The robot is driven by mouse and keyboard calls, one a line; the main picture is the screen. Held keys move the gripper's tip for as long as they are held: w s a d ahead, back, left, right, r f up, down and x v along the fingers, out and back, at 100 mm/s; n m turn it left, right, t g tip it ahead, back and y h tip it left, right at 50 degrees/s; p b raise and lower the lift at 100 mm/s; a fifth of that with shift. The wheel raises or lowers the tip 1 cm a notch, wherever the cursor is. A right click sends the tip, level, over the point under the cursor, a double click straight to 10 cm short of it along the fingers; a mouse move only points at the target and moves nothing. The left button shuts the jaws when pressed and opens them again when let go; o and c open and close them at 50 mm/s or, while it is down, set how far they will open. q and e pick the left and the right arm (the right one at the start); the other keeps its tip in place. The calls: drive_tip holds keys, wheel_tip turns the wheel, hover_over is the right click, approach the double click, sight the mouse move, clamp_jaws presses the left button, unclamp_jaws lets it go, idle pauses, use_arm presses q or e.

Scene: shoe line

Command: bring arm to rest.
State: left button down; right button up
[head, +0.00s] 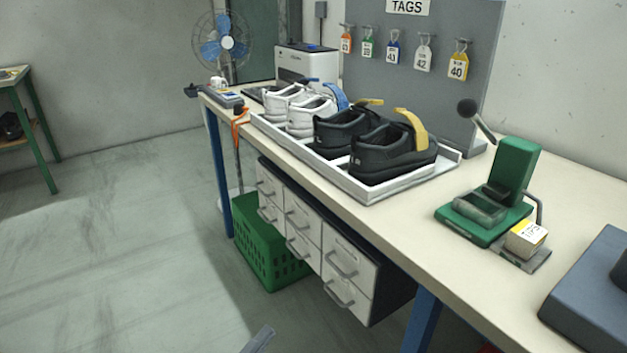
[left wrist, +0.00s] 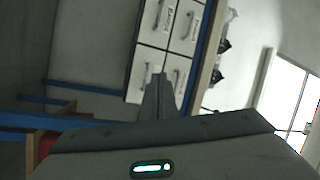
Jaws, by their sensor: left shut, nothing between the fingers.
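My left gripper (head: 259,340) just enters the bottom edge of the head view, low in front of the bench and below its top. In the left wrist view my left gripper (left wrist: 158,82) is shut, its fingers together with nothing between them. It points toward the white drawer unit (left wrist: 152,60) under the bench, apart from it. My right gripper is not in view.
The bench top (head: 390,222) carries a white tray (head: 368,195) with white and black shoes, a green press (head: 490,215) and a dark blue-grey block (head: 590,300). White drawers (head: 345,262) and a green crate (head: 265,250) are below. The floor at left is clear.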

use_arm(q)
drive_tip(key=s+f+n+g+y, duration=0.3)
drive_tip(key=s+n+y, duration=0.1)
drive_tip(key=s+n, duration=0.55)
drive_tip(key=s+f+n+g+y, duration=0.3)
drive_tip(key=s+n+y, duration=0.1)
drive_tip(key=s+n, duration=0.5)
drive_tip(key=s+a+f+g+y+p, duration=0.1)
drive_tip(key=s+a+f+p, duration=0.3)
drive_tip(key=f+p, duration=0.5)
drive_tip(key=s+a+f+g+y+p, duration=0.1)
drive_tip(key=s+a+f+g+p, duration=0.2)
drive_tip(key=f+p, duration=0.7)
drive_tip(key=shift+s+a+f+m+g+y, duration=0.4)
drive_tip(key=shift+f+g, duration=0.2)
drive_tip(key=shift+f, duration=0.2)
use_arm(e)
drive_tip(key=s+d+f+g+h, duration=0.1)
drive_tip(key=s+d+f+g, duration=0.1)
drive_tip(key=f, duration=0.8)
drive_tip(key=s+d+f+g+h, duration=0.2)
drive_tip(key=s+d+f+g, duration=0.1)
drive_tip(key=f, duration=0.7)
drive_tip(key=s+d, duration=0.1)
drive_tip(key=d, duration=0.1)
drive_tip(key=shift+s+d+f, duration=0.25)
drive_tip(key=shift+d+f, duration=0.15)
